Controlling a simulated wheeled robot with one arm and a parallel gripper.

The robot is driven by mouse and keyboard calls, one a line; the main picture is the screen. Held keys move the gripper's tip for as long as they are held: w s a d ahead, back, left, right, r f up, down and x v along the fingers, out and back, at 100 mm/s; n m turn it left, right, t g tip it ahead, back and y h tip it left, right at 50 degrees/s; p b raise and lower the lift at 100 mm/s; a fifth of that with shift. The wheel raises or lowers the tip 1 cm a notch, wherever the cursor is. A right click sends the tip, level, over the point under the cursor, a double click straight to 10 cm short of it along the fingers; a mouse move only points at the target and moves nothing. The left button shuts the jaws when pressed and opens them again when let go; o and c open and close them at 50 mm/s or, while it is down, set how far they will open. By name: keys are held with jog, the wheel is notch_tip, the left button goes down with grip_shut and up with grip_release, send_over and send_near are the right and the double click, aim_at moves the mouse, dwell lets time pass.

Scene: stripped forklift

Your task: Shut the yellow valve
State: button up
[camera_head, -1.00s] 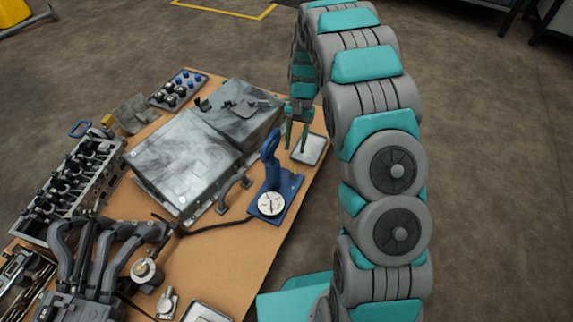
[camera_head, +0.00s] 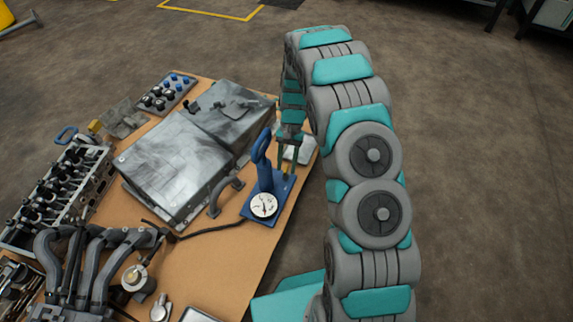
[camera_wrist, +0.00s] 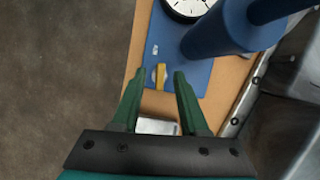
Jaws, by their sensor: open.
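The small yellow valve (camera_wrist: 161,77) shows in the wrist view on the blue base plate (camera_wrist: 185,77) of a device with a blue cylinder (camera_wrist: 222,30) and a white dial gauge (camera_wrist: 190,6). The same blue device (camera_head: 265,178) stands near the table's right edge in the head view, where I cannot make out the valve. My gripper (camera_wrist: 160,74) is open and empty, pointing down at the plate. In the wrist picture the valve appears between the fingertips; I cannot tell how far below them it is.
Engine parts (camera_head: 58,190) crowd the table's left side. Open floor lies to the right.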

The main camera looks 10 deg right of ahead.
jog(key=shift+f, duration=0.15)
jog(key=shift+s, duration=0.1)
grip_shut()
dwell(0.4)
